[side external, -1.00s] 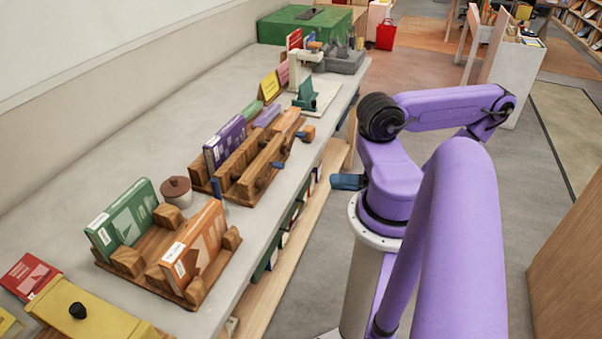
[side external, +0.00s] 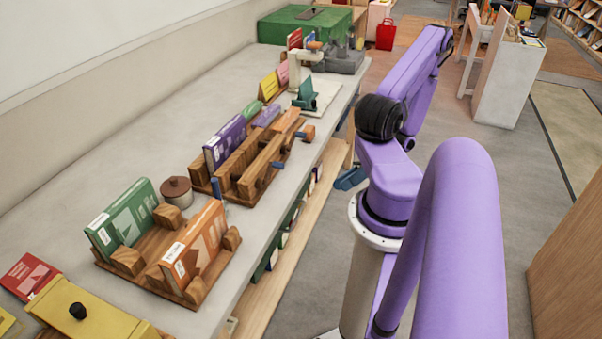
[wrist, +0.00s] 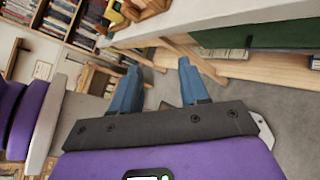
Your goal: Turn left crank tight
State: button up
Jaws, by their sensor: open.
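A wooden book press (side external: 232,170) stands near the bench's front edge, with a purple book (side external: 225,143) at its back. Small cranks with blue and wooden parts show on its front side; one blue part (side external: 277,164) is mid-press and a wooden knob (side external: 308,132) is at the far end. A blue upright part (side external: 215,189) shows at the near end. I cannot tell which is the left crank, or how tight any is. My gripper (wrist: 158,67) is open and empty in the wrist view. In the side view its blue fingers (side external: 350,179) are off the bench front, apart from the press.
A wooden holder (side external: 130,262) with green and orange books stands nearer, with a brown-lidded pot (side external: 176,192) behind. A small stand (side external: 318,95) and a green box (side external: 306,24) are farther along. Shelving runs below the bench edge. The floor beside the bench is clear.

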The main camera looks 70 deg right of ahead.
jog(key=w+a+r+n+g+h, duration=0.2)
jog(key=w+r+n+g+h, duration=0.4)
jog(key=n, duration=0.7)
jog(key=w+a+r+n+g+h, duration=0.2)
jog(key=w+a+n+g, duration=0.15)
jog(key=n+g, duration=0.8)
jog(key=s+a+r+n+t+h, duration=0.1)
jog(key=a+r+n+t, duration=0.3)
jog(key=a+n, duration=0.4)
jog(key=s+a+r+n+t+h, duration=0.2)
jog(key=s+a+r+n+t, duration=0.2)
jog(key=n, duration=0.9)
jog(key=a+r, duration=0.1)
jog(key=a, duration=0.2)
jog(key=shift+a+r+n, duration=0.25)
jog(key=shift+a+n, duration=0.1)
